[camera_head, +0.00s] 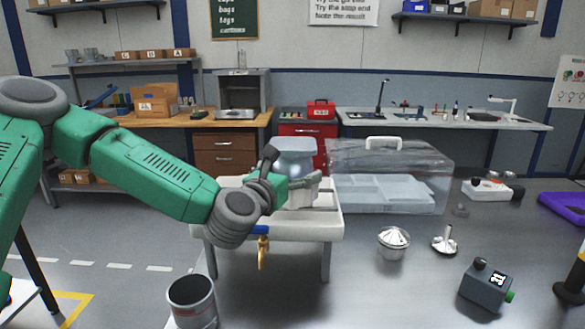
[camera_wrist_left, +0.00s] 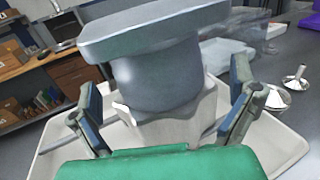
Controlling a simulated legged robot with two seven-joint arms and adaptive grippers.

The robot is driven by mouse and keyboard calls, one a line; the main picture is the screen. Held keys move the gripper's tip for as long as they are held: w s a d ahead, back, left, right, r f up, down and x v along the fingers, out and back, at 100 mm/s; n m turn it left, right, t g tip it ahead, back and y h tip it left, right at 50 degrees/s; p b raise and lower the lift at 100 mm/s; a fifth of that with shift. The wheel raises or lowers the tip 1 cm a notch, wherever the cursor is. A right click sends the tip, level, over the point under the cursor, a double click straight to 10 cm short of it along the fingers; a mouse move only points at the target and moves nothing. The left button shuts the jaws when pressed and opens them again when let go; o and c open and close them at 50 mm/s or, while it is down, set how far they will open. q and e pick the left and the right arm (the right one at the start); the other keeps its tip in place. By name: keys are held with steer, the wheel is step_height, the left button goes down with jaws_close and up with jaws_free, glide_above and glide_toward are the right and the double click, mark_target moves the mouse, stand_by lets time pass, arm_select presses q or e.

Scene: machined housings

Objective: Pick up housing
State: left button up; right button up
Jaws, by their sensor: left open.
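The housing (camera_head: 296,146) appears to be the blue-grey piece with a wide flat top and rounded body. It stands upright on a pale faceted base in a white basin (camera_head: 325,228) on legs. The housing fills the middle of the left wrist view (camera_wrist_left: 158,75). My left gripper (camera_head: 290,172) reaches over the basin from the left and is open. In the left wrist view its two fingers stand apart on either side of the housing's lower part and pale base, with visible gaps. In the head view the gripper partly hides the housing's lower part. My right gripper is not in view.
A clear lidded box (camera_head: 390,190) stands just right of the basin. A metal can (camera_head: 192,301) is in front at left, below my arm. A silver fluted piece (camera_head: 393,242), a small funnel-like part (camera_head: 445,240) and a grey device (camera_head: 486,286) sit on the grey table.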

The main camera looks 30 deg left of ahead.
mark_target(294, 142)
arm_select(q)
steer(key=w, duration=0.2)
steer(key=shift+w+a+r, duration=0.1)
steer(key=shift+w+a, duration=0.1)
steer(key=shift+w, duration=0.1)
steer(key=shift+w+a, duration=0.15)
steer(key=shift+w, duration=0.25)
steer(key=shift+a, duration=0.2)
steer(key=shift+c, duration=0.5)
steer(key=c, duration=1.6)
steer(key=shift+d, duration=0.15)
step_height(294, 142, up, 10)
steer(key=shift+p, duration=0.55)
step_height(294, 142, up, 6)
steer(key=p, duration=0.3)
